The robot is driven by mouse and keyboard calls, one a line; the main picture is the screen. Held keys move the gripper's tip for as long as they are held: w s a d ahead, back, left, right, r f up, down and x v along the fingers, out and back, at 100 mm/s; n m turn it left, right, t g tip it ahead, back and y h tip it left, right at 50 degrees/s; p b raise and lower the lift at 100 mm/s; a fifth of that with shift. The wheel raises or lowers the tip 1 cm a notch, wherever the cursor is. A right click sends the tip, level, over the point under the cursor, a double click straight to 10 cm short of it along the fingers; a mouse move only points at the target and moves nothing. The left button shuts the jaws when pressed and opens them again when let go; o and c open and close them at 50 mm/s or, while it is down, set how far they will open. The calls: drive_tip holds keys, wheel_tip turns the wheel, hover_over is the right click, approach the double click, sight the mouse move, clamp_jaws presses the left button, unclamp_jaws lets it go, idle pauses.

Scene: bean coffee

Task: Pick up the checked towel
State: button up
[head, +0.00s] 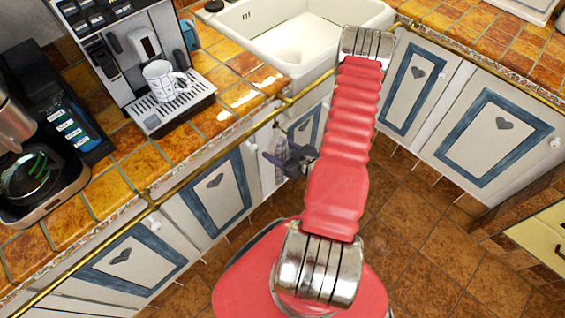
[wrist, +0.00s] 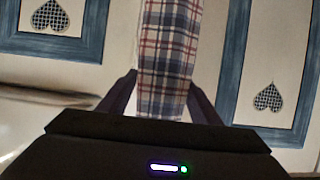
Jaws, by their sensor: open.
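The checked towel (wrist: 168,50), white with red and blue lines, hangs as a long strip in the wrist view. My gripper (wrist: 160,96) is open, with one dark finger on each side of the towel's end. The towel lies between the fingers in the picture; whether either finger touches it I cannot tell. In the head view my gripper (head: 285,160) is small and dark beside the cabinet fronts. A pale strip next to it may be the towel, but it is too small to be sure.
Cabinet doors with blue frames and hearts (wrist: 268,97) stand close behind the towel. A brass rail (head: 203,183) runs along the tiled counter (head: 110,181). The counter bears an espresso machine (head: 125,50), a patterned cup (head: 163,82) and a coffee maker (head: 30,170). A white sink (head: 300,40) is behind.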

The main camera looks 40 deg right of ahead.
drive_tip(key=shift+w+f, duration=0.25)
drive_tip(key=shift+w, duration=0.35)
drive_tip(key=shift+c, duration=0.4)
drive_tip(key=c, duration=1)
